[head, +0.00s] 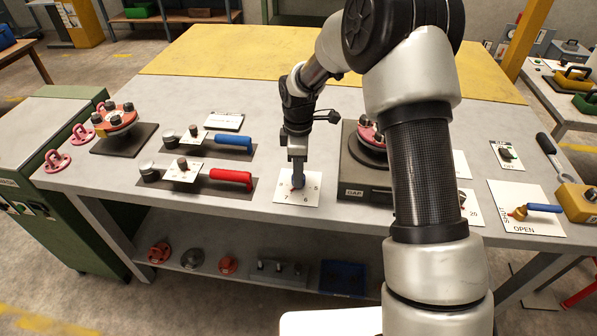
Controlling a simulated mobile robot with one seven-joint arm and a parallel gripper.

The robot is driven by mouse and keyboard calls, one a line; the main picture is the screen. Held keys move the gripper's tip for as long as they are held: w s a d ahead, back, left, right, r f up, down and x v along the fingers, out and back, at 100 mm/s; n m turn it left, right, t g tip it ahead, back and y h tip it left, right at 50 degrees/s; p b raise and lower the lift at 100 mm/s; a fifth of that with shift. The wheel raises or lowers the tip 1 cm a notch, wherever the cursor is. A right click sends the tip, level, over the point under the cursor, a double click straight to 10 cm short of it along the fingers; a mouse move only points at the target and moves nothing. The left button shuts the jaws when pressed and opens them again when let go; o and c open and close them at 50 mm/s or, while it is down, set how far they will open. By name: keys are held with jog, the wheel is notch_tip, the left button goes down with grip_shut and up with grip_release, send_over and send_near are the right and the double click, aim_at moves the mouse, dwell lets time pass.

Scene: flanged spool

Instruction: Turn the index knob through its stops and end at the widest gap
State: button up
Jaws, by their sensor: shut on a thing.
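The index knob's white dial plate (284,197) lies flat near the front edge of the table. Printed numbers, among them 7 and 6, show on it. My gripper (298,183) points straight down over the plate and is shut on the index knob, which is mostly hidden by the fingers. The knob's pointing direction cannot be made out. Just right of the plate stands a dark box labelled GAP (354,193). A red flanged part (372,133) sits on top of it, partly hidden behind my arm, and its gap is not readable.
Left of the dial lie a red-handled clamp (230,178) and a blue-handled clamp (233,140). A red flanged spool (115,118) stands on a dark plate at the far left. A blue valve lever (544,208) is at right. The yellow mat (240,55) behind is clear.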

jog(key=m, duration=0.5)
jog(key=shift+b, duration=0.4)
jog(key=shift+m, duration=2.5)
jog(key=o, duration=1.1)
jog(key=shift+b, duration=0.3)
jog(key=shift+c, duration=0.2)
notch_tip(320, 180, up, 18)
jog(key=p, duration=0.1)
jog(key=shift+f, duration=0.25)
